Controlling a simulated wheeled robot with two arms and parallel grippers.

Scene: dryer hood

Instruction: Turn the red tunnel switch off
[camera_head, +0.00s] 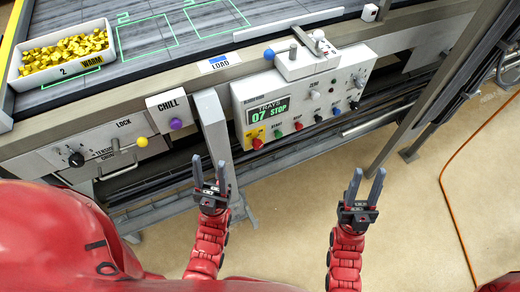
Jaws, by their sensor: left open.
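A white control panel (305,100) hangs on the front of the machine, with a display reading "TRAYS 07 STOP". A red knob (257,143) sits on a yellow plate at its lower left. A second red control (298,126) is in the row along its lower edge. The small labels are too blurred to tell which is the tunnel switch, and its setting is unclear. My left gripper (210,163) is open and empty, below and left of the panel. My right gripper (368,173) is open and empty, below and right of the panel. Neither touches a control.
Green, black and blue controls (336,111) share the row. Left are the purple CHILL button (175,124), a yellow-knobbed handle (142,142) and a tray of gold pieces (64,55). A slanted post (440,90) stands right.

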